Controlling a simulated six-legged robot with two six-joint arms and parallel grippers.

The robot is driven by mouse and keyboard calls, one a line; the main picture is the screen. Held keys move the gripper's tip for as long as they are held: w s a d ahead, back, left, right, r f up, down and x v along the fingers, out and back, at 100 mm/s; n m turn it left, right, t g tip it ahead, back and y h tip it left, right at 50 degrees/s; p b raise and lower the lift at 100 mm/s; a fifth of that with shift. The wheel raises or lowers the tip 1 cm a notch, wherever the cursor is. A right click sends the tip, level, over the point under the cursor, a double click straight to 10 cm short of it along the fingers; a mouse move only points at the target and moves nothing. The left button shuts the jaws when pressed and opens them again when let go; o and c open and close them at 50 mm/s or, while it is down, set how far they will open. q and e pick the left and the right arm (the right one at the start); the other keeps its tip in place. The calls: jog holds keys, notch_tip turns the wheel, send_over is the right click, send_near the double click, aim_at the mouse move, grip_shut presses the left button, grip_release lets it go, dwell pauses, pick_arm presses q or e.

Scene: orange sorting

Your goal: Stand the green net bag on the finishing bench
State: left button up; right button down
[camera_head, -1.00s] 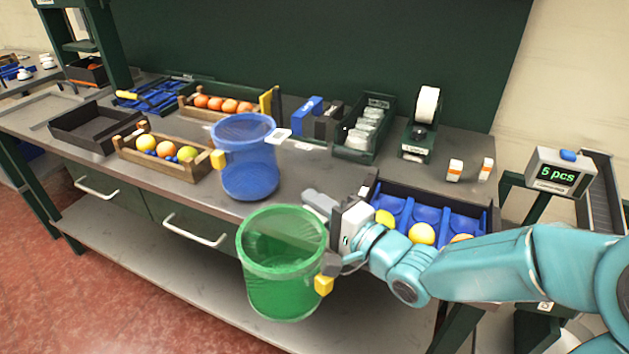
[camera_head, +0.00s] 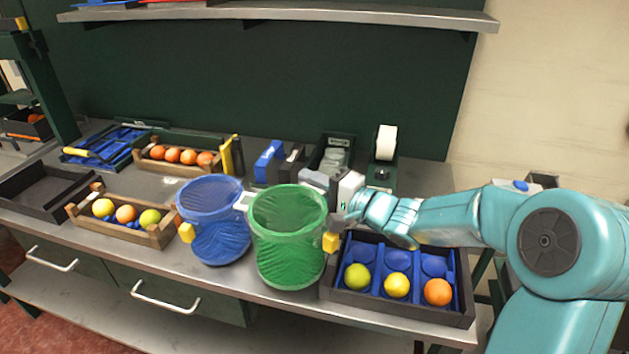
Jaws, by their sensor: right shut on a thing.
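The green net bag (camera_head: 288,240) is upright at the front of the grey finishing bench (camera_head: 195,275), just right of the blue net bag (camera_head: 214,225). Its lower part overlaps the bench top in the picture; I cannot tell whether its base touches. My right gripper (camera_head: 330,215) is shut on the green bag at the right side of its rim, by the yellow tag. The bag looks empty through its open top. My left gripper is not in view.
A dark tray with blue cups (camera_head: 345,293) holding several fruits stands right of the green bag. A wooden crate of fruit (camera_head: 160,237) stands left of the blue bag. A tape dispenser (camera_head: 385,165) and a bin (camera_head: 333,152) stand behind. A shelf (camera_head: 300,13) hangs above.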

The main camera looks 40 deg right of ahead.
jog(key=w+d+f, duration=0.3)
jog(key=shift+f, duration=0.3)
jog(key=shift+s+f, duration=0.1)
jog(key=shift+s, duration=0.1)
jog(key=c, duration=1.2)
grip_release()
jog(key=shift+w+f, duration=0.1)
jog(key=shift+w, duration=0.05)
jog(key=v, duration=1.2)
jog(key=shift+r+b, duration=0.25)
jog(key=shift+b, duration=0.15)
